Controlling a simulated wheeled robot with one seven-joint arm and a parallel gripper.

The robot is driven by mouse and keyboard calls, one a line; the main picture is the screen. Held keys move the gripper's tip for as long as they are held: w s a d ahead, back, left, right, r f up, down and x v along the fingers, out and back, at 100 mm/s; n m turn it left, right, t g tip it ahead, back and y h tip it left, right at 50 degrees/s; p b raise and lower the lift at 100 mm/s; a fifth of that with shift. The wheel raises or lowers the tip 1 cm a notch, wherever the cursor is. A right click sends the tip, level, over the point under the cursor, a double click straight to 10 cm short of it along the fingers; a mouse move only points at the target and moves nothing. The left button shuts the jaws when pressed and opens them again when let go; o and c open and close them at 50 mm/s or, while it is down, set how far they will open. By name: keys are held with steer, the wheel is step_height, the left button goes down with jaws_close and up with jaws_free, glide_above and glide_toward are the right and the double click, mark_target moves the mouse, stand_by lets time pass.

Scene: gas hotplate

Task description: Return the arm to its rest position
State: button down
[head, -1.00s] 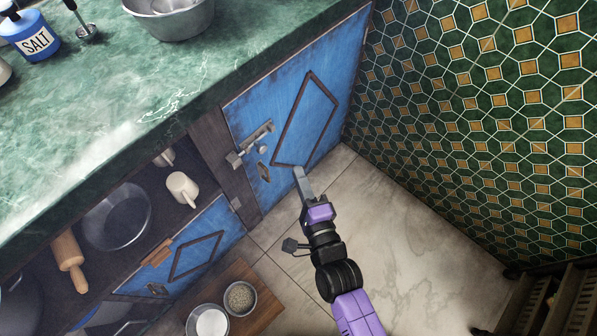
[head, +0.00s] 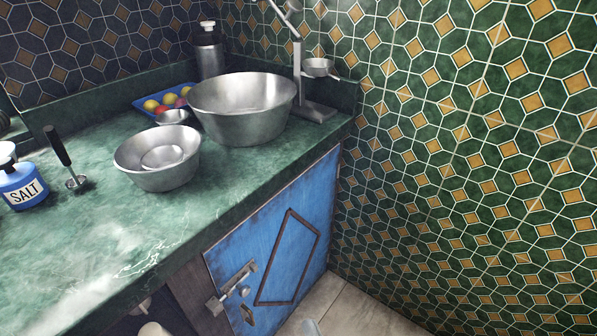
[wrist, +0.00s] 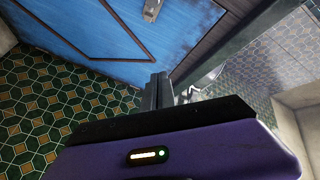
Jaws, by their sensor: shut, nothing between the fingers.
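My gripper (wrist: 159,88) is shut and empty in the wrist view, its fingers together in front of the purple wrist housing. The rest of my arm is out of the head view. The blue door (wrist: 95,30) fills the upper left of the wrist view, apart from the fingers as far as I can tell. The door looks shut, with a metal latch (head: 232,288) at its left side.
The green counter (head: 85,225) holds two metal bowls (head: 243,120) (head: 158,178), a blue salt jar (head: 22,187), a dark-handled tool (head: 60,150) and a blue fruit tray (head: 150,110). The tiled wall (head: 450,170) stands close on the right. A strip of floor (head: 350,312) is clear.

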steer(key=s+d+r+n+g+h, duration=0.1)
steer(key=s+d+r+n+h, duration=0.25)
steer(key=s+d, duration=0.75)
steer(key=s+d+r+n+g+h, duration=0.1)
steer(key=s+d+r+n+h, duration=0.35)
steer(key=s, duration=1.05)
step_height(320, 180, up, 18)
steer(key=w+d+m+y+p, duration=0.1)
steer(key=p, duration=1.6)
steer(key=shift+d+m+y+p, duration=0.35)
steer(key=shift+m+y, duration=0.05)
